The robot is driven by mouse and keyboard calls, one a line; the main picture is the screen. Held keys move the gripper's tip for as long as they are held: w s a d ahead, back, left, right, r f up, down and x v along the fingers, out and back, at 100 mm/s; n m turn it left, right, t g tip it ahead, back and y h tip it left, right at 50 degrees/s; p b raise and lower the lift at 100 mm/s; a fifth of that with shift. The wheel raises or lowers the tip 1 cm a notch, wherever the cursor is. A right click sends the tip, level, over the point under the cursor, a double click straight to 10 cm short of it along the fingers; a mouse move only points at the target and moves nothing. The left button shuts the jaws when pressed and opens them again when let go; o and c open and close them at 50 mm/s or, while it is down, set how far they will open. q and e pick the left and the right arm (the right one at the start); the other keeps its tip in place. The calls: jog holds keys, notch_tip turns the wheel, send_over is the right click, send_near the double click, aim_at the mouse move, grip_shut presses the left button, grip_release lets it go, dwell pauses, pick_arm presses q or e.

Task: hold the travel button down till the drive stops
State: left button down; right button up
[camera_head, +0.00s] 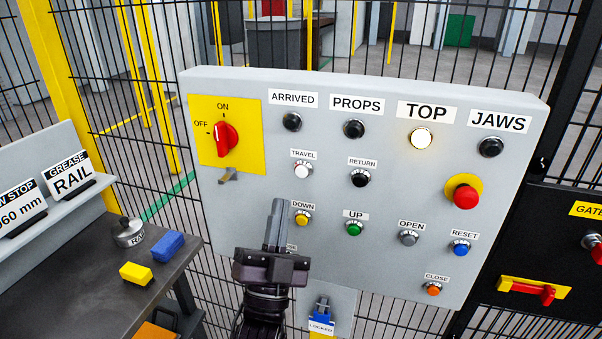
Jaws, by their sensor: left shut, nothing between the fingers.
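The grey control panel (330,200) stands in front of me on a mesh fence. The white travel button (302,171) is in its middle left, under the label TRAVEL. My left gripper (278,205) is shut and empty, its fingers pointing up the panel. Its tips show below and left of the travel button, apart from it in the picture and beside the yellow DOWN button (302,219). The TOP lamp (421,139) is lit. The ARRIVED lamp (292,122), PROPS lamp (354,129) and JAWS lamp (490,147) are dark. My right gripper is not in view.
A red rotary switch (225,139) is at the panel's upper left. A black RETURN button (360,179), green UP button (354,228) and red mushroom button (466,196) are close by. A dark bench (85,285) with yellow and blue blocks is at left; a black gate box (545,255) at right.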

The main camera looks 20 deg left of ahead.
aim_at(302, 171)
pick_arm(q)
jog(key=shift+w+d+b, duration=0.1)
jog(key=shift+w+b, duration=0.7)
jog(key=shift+w, duration=3.1)
jog(key=shift+w, duration=0.15)
jog(key=shift+w, duration=0.25)
